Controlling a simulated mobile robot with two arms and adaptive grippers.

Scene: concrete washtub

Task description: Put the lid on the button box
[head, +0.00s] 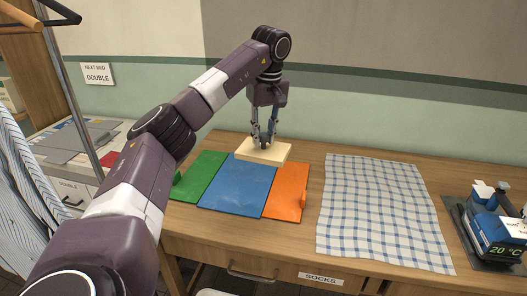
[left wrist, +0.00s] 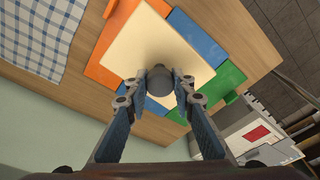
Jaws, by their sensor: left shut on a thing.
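A cream square lid (head: 250,152) is at the back of the wooden table, over the rear part of a blue panel. In the left wrist view the lid (left wrist: 150,42) has a dark grey round knob (left wrist: 159,82) on top. My left gripper (head: 264,142) points down over the lid, with its fingertips closed on the knob; the left wrist view shows the fingers (left wrist: 160,78) on either side of it. I cannot tell whether a button box is hidden under the lid, or whether the lid rests on something. My right gripper is not in view.
Green (head: 200,175), blue (head: 236,187) and orange (head: 286,191) panels lie side by side before the lid. A checked cloth (head: 378,210) lies to their right. A blue device (head: 497,235) stands at the right edge. A wall rises close behind the table.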

